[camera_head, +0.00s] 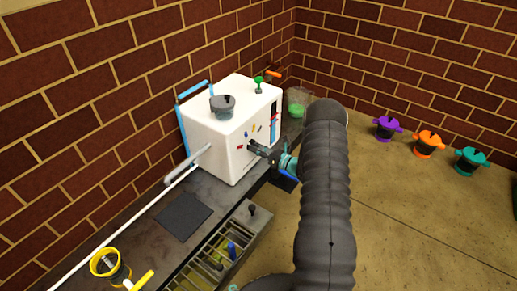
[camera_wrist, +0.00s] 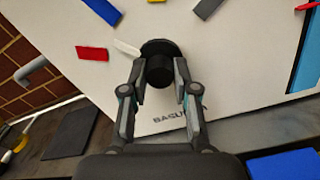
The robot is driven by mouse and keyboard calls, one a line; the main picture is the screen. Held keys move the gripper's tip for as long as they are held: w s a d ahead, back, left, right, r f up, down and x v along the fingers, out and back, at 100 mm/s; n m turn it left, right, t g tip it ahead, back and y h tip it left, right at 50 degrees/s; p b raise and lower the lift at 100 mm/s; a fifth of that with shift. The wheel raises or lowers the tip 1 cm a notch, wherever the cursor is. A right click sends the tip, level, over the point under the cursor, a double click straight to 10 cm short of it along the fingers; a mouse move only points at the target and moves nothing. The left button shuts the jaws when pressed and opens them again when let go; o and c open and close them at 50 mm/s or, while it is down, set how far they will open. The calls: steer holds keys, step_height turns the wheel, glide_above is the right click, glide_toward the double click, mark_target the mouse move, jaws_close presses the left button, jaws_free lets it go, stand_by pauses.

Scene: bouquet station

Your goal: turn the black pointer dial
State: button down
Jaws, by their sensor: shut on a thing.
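The black pointer dial (camera_wrist: 158,62) sits on the front face of the white box (camera_wrist: 230,70), which also stands on the dark bench in the head view (camera_head: 222,148). My gripper (camera_wrist: 159,76) is shut on the dial's round black knob, one finger on each side. A white bar (camera_wrist: 127,48) lies at the dial's upper left; I cannot tell whether it is its pointer or a mark. In the head view my gripper (camera_head: 262,150) meets the box front and hides most of the dial.
A grey lidded pot (camera_head: 222,105) and a green knob (camera_head: 259,80) are on the box top. A dark mat (camera_head: 183,215), a yellow-rimmed container (camera_head: 105,262) and a slotted tray (camera_head: 240,234) are left of my arm. Purple (camera_head: 387,127), orange (camera_head: 428,143) and teal (camera_head: 471,160) pots stand at right.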

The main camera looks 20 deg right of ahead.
steer(key=shift+w+a+r+m, duration=0.1)
steer(key=shift+w+m, duration=0.05)
steer(key=shift+m, duration=0.75)
steer(key=shift+w+r+m, duration=0.1)
steer(key=shift+m, duration=0.8)
steer(key=c, duration=0.9)
jaws_free()
steer(key=shift+a, duration=0.1)
steer(key=shift+s+d+f, duration=0.1)
steer(key=shift+d, duration=0.15)
steer(key=v, duration=1.2)
